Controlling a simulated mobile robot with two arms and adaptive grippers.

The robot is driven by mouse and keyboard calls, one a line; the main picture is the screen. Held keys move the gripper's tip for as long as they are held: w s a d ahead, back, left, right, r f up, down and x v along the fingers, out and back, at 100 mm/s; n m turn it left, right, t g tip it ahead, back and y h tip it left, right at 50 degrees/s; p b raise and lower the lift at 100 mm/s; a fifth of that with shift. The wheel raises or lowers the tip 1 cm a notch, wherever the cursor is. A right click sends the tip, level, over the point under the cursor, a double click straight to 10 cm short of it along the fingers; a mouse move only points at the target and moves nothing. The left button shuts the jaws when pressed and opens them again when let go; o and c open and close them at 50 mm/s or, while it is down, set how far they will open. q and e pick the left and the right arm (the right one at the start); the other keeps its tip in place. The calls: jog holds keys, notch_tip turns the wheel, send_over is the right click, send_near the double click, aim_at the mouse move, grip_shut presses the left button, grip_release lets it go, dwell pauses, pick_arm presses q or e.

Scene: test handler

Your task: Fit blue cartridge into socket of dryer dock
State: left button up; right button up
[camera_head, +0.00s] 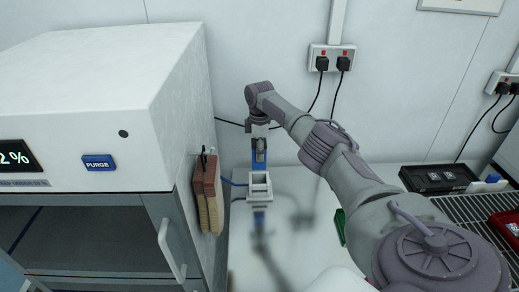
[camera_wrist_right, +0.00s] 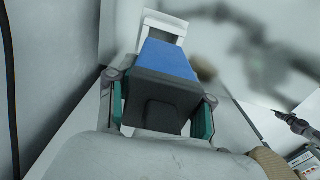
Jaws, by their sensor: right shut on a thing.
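The blue cartridge (camera_head: 259,167) hangs upright below my right gripper (camera_head: 260,152) in the head view. The gripper points down and is shut on its upper part. In the right wrist view the cartridge (camera_wrist_right: 168,58) extends from a dark block between the teal-padded fingers of my right gripper (camera_wrist_right: 161,112). The white dryer dock (camera_head: 260,197) stands on the bench directly below the cartridge, its socket facing up. The dock (camera_wrist_right: 165,22) also shows beyond the cartridge's end. Whether the cartridge tip touches the socket is unclear. My left gripper is not in view.
A white oven-like cabinet (camera_head: 100,95) with a PURGE label fills the left. Brown and tan brushes or pads (camera_head: 208,195) hang on its side. A green item (camera_head: 340,227) lies on the bench (camera_head: 300,262). A black tray (camera_head: 440,178) and wire rack (camera_head: 465,208) are at right.

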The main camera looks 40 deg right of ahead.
aim_at(260, 174)
jog(key=shift+f+b, duration=0.3)
jog(key=shift+f, duration=0.3)
jog(key=shift+s+f, duration=0.1)
jog(key=shift+f, duration=0.25)
jog(key=shift+f+b, duration=1.35)
jog(key=shift+f, duration=0.25)
pick_arm(q)
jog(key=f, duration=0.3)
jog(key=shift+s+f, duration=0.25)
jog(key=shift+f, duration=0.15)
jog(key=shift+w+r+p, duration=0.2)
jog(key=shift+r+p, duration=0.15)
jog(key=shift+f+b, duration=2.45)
jog(key=shift+b, duration=0.05)
pick_arm(e)
jog(key=shift+f, duration=3.05)
jog(key=o, duration=1.4)
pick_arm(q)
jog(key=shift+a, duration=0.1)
